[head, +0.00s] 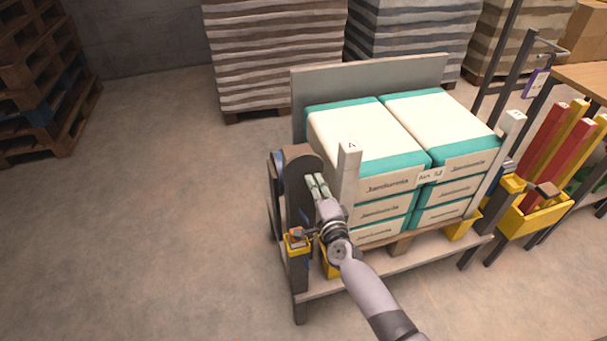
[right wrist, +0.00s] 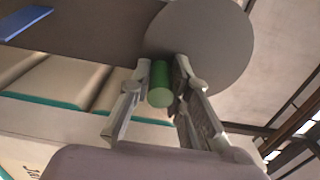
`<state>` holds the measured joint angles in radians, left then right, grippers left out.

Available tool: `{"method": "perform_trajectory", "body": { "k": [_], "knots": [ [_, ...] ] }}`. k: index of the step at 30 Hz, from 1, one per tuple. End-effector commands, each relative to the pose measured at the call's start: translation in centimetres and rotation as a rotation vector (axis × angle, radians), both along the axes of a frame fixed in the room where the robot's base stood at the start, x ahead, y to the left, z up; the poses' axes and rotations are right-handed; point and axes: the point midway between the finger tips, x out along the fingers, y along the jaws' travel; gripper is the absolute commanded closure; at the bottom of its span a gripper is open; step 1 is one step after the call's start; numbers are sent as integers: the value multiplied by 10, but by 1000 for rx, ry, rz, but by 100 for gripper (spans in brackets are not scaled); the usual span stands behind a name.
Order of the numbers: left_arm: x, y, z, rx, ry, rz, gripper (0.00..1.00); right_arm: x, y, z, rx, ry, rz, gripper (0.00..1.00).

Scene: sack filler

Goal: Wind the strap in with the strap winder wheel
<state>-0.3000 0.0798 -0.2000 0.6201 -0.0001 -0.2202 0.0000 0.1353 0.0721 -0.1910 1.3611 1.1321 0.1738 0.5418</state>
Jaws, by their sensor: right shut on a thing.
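The strap winder wheel is a dark grey-brown disc (head: 300,160) on the left end of the sack stand. In the right wrist view the disc (right wrist: 215,40) fills the top middle, with a green handle (right wrist: 160,84) sticking out from it. My right gripper (head: 317,186) is at the wheel's face; in the right wrist view its fingers (right wrist: 158,88) lie on both sides of the green handle and are shut on it. A blue strip (right wrist: 26,22) shows at upper left there; I cannot tell if it is the strap. My left gripper is out of view.
White and teal sacks (head: 375,140) are stacked on the stand, behind a white post marked A (head: 348,165). A yellow bin (head: 530,215) with red and yellow bars stands at right. Pallets (head: 35,75) stand at far left. The floor at left is clear.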

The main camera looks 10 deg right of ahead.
Motion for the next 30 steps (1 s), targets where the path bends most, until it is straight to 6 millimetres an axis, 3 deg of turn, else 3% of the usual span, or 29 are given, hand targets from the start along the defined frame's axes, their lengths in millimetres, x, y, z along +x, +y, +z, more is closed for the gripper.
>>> {"method": "perform_trajectory", "body": {
  "k": [1, 3, 13, 22, 29, 30],
  "knots": [
    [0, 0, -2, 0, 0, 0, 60, 1, 13, 1, 1, -2, 19, 100],
    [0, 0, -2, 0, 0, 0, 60, 1, 16, 1, 0, -3, 20, 100],
    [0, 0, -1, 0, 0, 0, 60, 2, 20, 4, 1, -8, 22, 100],
    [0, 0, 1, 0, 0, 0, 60, 2, 39, 6, 0, -12, 21, 100],
    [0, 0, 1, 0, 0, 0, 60, 2, 38, 5, -1, -12, 17, 100],
    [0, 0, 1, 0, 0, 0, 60, 2, 38, 5, -1, -12, 17, 79]
  ]
}}
